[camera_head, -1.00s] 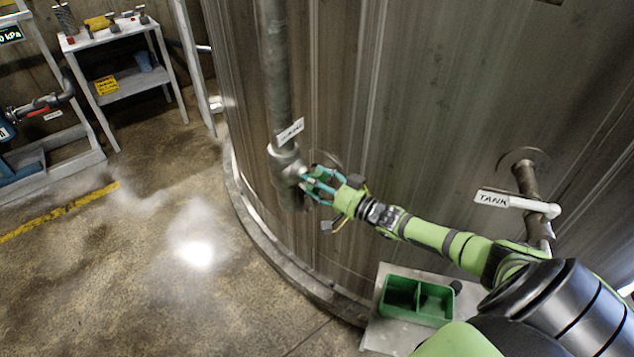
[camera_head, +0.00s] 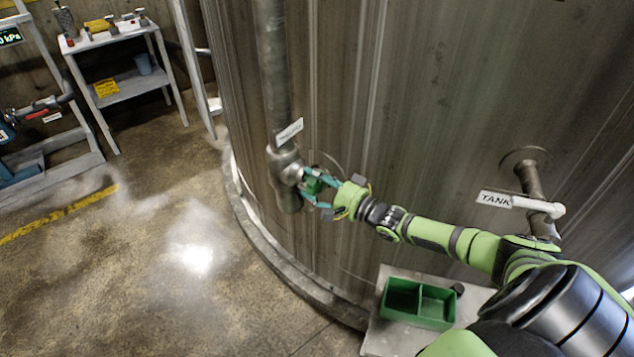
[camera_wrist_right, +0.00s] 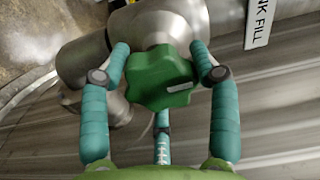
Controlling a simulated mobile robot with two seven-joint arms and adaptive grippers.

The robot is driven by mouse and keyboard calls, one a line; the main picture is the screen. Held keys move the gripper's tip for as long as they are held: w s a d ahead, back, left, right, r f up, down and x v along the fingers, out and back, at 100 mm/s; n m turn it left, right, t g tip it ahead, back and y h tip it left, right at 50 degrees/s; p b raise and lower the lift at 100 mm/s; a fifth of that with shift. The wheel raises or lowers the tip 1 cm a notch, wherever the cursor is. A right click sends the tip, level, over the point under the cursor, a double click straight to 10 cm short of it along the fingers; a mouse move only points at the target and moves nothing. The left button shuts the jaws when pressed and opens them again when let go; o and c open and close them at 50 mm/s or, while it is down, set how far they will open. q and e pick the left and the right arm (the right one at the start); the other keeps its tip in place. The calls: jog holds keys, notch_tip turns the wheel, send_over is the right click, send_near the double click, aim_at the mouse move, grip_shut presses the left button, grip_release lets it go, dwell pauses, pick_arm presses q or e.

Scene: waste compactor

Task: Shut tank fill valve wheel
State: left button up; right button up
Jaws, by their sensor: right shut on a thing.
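The tank fill valve wheel is a green lobed handwheel (camera_wrist_right: 162,80) on a grey metal valve body (camera_wrist_right: 165,22). In the head view the wheel (camera_head: 314,186) shows small and partly hidden by my fingers, beside the vertical pipe on the tank wall. My right gripper (camera_head: 316,188) reaches in from the right and is shut on the wheel. In the right wrist view the teal fingers of this gripper (camera_wrist_right: 160,68) lie on both sides of the wheel, with a third finger below. My left gripper is not in view.
The big metal tank (camera_head: 430,110) fills the right half. A "TANK" label (camera_head: 494,198) marks a white-handled pipe fitting (camera_head: 535,205) at right. A green divided bin (camera_head: 418,303) sits on a small table below my arm. A white shelf (camera_head: 125,80) stands far left. The floor between is clear.

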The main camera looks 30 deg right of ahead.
jog(key=shift+s+a+f, duration=0.2)
jog(key=shift+a+f, duration=0.2)
jog(key=shift+a, duration=0.05)
jog(key=o, duration=1)
jog(key=shift+o, duration=0.8)
jog(key=shift+w, duration=0.1)
jog(key=shift+r, duration=0.25)
jog(key=shift+s+d, duration=0.25)
jog(key=shift+s, duration=0.05)
jog(key=v, duration=1.1)
jog(key=shift+s+a, duration=0.1)
jog(key=shift+s, duration=0.05)
